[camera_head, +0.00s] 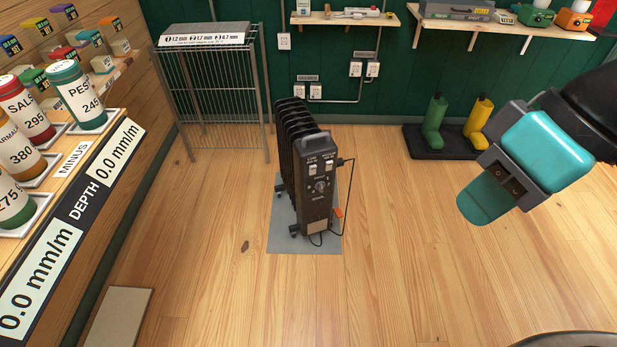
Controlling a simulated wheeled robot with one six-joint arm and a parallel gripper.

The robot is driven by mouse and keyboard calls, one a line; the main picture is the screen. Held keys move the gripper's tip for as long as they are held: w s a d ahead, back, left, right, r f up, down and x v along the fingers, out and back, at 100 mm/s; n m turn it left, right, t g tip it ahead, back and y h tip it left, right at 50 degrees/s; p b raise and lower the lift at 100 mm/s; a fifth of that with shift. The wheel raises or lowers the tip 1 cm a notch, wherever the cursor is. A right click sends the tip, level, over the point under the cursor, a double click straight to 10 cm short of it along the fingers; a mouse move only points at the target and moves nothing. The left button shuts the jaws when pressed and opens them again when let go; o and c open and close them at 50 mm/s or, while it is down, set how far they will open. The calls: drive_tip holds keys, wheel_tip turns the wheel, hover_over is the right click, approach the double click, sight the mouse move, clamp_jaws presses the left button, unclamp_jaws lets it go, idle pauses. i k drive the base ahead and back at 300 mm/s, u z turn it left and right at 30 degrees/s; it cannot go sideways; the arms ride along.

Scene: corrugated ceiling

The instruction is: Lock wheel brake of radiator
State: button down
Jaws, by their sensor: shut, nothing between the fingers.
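The radiator (318,192) is a dark, finned oil heater standing upright on a grey mat (285,243) on the wooden floor. Its front panel has switches, a dial and a grey handle on top. Small dark wheels (294,229) show at its lower left; the brake on them is too small to make out. An orange piece (337,213) shows at its lower right, beside the hanging cord. My gripper (487,203), teal and dark grey, is at the right, well apart from the radiator. It is shut and empty.
A wire rack (215,100) stands behind left of the radiator. A black tray (448,150) with green and yellow boots lies at the back right. A shelf with bottles (77,95) runs along the left. The floor before the radiator is clear.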

sight(335, 211)
drive_tip(key=u, duration=0.35)
drive_tip(key=i, duration=1.1)
drive_tip(key=z, duration=0.25)
